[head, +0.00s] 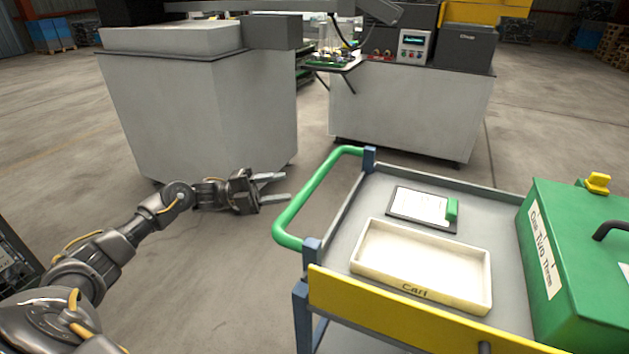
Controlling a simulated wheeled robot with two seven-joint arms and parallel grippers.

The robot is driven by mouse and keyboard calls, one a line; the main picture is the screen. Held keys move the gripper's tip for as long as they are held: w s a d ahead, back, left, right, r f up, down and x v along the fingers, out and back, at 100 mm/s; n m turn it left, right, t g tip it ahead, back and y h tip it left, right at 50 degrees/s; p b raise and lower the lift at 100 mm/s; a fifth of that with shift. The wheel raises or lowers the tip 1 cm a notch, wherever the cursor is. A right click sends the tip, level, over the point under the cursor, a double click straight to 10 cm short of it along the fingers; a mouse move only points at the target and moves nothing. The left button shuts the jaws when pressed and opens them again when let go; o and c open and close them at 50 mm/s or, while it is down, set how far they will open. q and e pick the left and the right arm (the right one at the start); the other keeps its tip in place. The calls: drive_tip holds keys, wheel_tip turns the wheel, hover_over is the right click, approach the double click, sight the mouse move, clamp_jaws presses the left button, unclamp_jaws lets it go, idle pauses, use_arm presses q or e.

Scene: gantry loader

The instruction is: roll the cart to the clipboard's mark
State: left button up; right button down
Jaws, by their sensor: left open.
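The cart (366,193) stands at the right front, with a grey top, blue posts and a yellow front panel. Its green push handle (308,193) sticks out on its left side. The clipboard (416,205), with a white sheet and a green clip, lies on the cart top behind a cream tray (420,275) marked "Cart". The writing on the sheet is too small to read. My left gripper (287,187) is open and empty, just left of the green handle and apart from it, fingers pointing right. My right gripper is not in view.
A green box (577,285) with a yellow latch sits on the cart's right end. Two grey machine cabinets (205,115) and (410,115) stand behind, with a gap between them. Bare concrete floor (190,275) lies left of the cart. No floor mark is clear to me.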

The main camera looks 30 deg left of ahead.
sight(314, 183)
use_arm(q)
drive_tip(key=p+x, duration=0.2)
drive_tip(key=x, duration=0.7)
drive_tip(key=shift+w+d, duration=0.1)
drive_tip(key=shift+w, duration=0.05)
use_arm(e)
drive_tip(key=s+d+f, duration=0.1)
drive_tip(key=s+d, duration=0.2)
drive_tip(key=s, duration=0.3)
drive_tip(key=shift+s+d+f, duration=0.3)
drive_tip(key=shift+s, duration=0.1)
use_arm(q)
clamp_jaws()
